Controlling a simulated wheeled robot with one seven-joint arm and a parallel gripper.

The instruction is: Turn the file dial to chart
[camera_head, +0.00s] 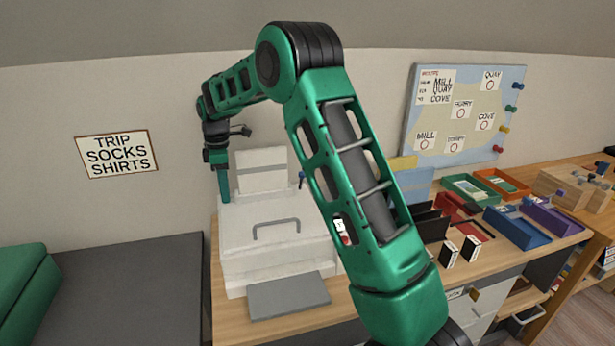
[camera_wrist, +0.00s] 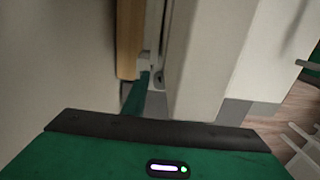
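I cannot make out a dial marked for files in either view. A white box-like unit (camera_head: 280,225) with a grey handle stands on the desk, and its pale side fills much of the wrist view (camera_wrist: 205,60). My gripper (camera_head: 224,190) points down at the unit's back left corner, close to the wall. In the wrist view, a green finger (camera_wrist: 136,95) reaches into the narrow gap beside the unit, near a small grey fitting (camera_wrist: 158,76). Whether it touches anything is unclear, and the finger gap does not show. My arm hides the unit's right side.
A grey slab (camera_head: 288,296) lies before the unit. Right of my arm are black card holders (camera_head: 430,222) and red, blue and purple trays (camera_head: 517,230). A map board (camera_head: 465,115) and a "TRIP SOCKS SHIRTS" sign (camera_head: 117,154) hang on the wall.

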